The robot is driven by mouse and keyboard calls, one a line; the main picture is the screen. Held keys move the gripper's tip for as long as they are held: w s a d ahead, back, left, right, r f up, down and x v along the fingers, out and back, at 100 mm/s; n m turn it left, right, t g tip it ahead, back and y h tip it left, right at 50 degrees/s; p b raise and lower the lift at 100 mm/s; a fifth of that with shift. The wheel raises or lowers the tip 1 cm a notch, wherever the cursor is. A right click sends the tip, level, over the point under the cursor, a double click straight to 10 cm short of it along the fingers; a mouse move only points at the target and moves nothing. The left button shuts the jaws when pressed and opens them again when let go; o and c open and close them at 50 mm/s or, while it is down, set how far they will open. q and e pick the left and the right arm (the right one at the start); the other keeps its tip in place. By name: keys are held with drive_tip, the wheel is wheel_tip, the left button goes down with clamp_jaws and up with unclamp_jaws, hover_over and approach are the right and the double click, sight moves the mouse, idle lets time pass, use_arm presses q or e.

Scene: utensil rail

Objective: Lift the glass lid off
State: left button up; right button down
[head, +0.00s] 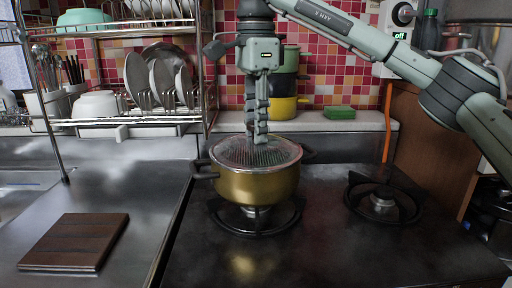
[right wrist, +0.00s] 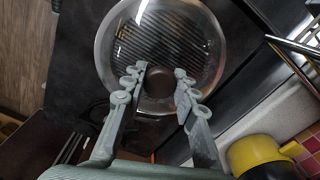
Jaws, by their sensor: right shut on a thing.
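The gold pot (head: 256,187) stands on the left burner of the stove. The round glass lid (head: 225,152) lies level across its top, and I see no clear gap between lid and pot rim. My right gripper (head: 259,142) points straight down over the lid's middle, shut on the lid. In the right wrist view, its fingers (right wrist: 160,78) stand on both sides of the dark round knob (right wrist: 156,83) at the centre of the clear lid (right wrist: 130,38). The fingers partly hide the knob in the head view. My left gripper is out of view.
A dark wooden board (head: 75,241) lies on the steel counter at left. A free burner (head: 383,203) is to the pot's right. Behind stand a dish rack (head: 125,118), yellow and green pots (head: 284,106) and a green sponge (head: 339,113). The front stovetop is clear.

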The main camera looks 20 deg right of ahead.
drive_tip(key=shift+r, duration=0.35)
wheel_tip(320, 180, up, 4)
drive_tip(key=shift+f, duration=0.1)
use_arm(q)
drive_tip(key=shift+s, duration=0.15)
use_arm(e)
drive_tip(key=s+a+r, duration=0.6)
drive_tip(key=s+a, duration=0.1)
drive_tip(key=s, duration=0.1)
drive_tip(key=shift+s+a+r, duration=0.3)
drive_tip(key=shift+s+a, duration=0.1)
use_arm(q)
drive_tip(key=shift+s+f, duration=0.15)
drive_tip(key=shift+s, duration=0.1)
